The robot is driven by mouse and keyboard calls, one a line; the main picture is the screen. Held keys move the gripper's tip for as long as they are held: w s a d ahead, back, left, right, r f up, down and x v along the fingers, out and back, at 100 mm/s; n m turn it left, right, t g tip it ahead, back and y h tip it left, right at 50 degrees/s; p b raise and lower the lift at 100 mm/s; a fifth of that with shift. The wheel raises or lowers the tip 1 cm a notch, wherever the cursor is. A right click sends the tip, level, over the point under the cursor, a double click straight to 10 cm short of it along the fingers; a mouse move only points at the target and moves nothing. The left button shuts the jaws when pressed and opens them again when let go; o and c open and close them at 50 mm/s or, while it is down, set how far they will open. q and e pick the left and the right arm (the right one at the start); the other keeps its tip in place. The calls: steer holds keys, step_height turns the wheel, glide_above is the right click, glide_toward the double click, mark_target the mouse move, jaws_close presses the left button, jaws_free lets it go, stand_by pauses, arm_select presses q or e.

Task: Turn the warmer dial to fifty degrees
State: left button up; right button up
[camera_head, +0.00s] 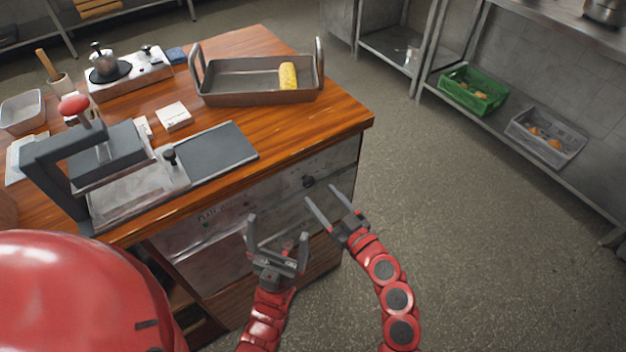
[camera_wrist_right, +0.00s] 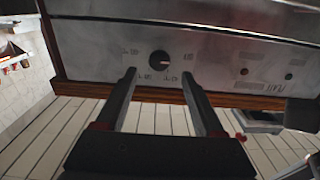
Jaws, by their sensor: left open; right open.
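The warmer dial (camera_head: 308,181) is a small black round knob on the grey metal front panel (camera_head: 265,197) under the wooden counter. In the right wrist view the dial (camera_wrist_right: 160,61) has a small reddish mark, and the printed labels around it are too small to read. My right gripper (camera_head: 320,195) is open in front of the panel, its fingers pointing at the dial. In the wrist view its fingertips (camera_wrist_right: 159,73) lie either side of the dial's lower edge, apparently short of it. My left gripper (camera_head: 278,228) is open and empty, left of the right one.
On the counter stand a metal tray (camera_head: 255,97) holding a yellow corn cob (camera_head: 288,76), a press (camera_head: 105,155) and a small burner unit (camera_head: 130,75). Green (camera_head: 472,90) and grey (camera_head: 546,138) crates sit on a right-hand shelf. The floor to the right is clear.

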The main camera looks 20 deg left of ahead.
mark_target(310, 183)
steer(key=x, duration=0.5)
steer(key=shift+p, duration=0.35)
jaws_close()
